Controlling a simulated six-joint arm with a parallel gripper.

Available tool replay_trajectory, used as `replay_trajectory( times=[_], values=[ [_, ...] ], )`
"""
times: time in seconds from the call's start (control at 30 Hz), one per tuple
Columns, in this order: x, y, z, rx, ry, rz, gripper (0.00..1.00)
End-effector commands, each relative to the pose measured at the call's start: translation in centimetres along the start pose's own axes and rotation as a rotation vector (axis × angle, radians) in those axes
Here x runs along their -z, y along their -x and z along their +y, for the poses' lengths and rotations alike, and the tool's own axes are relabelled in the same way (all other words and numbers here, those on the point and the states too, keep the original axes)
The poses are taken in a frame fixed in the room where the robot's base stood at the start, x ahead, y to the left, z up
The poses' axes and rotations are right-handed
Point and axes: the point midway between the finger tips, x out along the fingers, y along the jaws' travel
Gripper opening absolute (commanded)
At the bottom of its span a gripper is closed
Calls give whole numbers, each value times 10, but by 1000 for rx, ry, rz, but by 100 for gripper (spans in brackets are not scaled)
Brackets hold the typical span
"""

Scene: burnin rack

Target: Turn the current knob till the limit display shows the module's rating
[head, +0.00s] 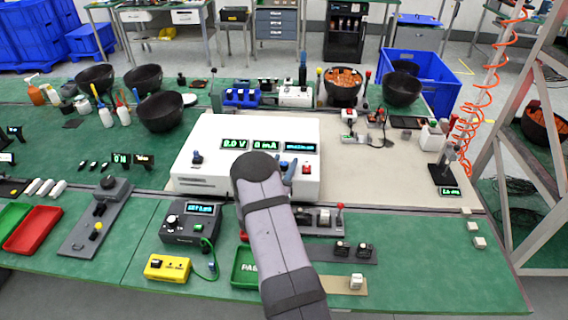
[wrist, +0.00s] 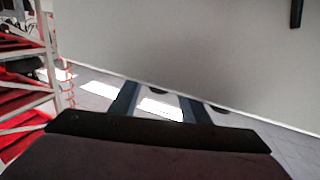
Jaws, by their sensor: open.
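A white bench supply (head: 222,128) stands mid-table in the head view. Its left green display (head: 234,144) reads a voltage, the middle display (head: 266,145) a mA value; the right display (head: 297,146) has small blue text, too small to read. A dark knob (head: 197,158) is on the left of its front. A red control (head: 306,169) is at the right. My arm crosses the front and hides part of it, so I cannot tell which knob is the current knob. My gripper (wrist: 157,100) is open and empty in the wrist view, facing wall and floor. No module rating is legible.
A dark meter box (head: 189,222) and yellow box (head: 167,268) stand in front. A green tray (head: 245,268) lies beside my arm. Black bowls (head: 160,111) and bottles stand at back left. A beige mat (head: 385,180) right of the supply is mostly clear.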

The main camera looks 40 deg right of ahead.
Motion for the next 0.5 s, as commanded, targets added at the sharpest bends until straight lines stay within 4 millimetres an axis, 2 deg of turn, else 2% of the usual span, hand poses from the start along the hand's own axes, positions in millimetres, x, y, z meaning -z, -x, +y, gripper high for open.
replay_trajectory(
  times=[0.03,0.07,0.2,0.23,0.5],
  values=[
    [0,0,0,0,0,0,42],
    [0,0,0,0,0,0,37],
    [0,0,0,0,0,0,4],
    [0,0,0,0,-1,0,1],
    [0,-1,2,34,0,4,2]
  ],
)
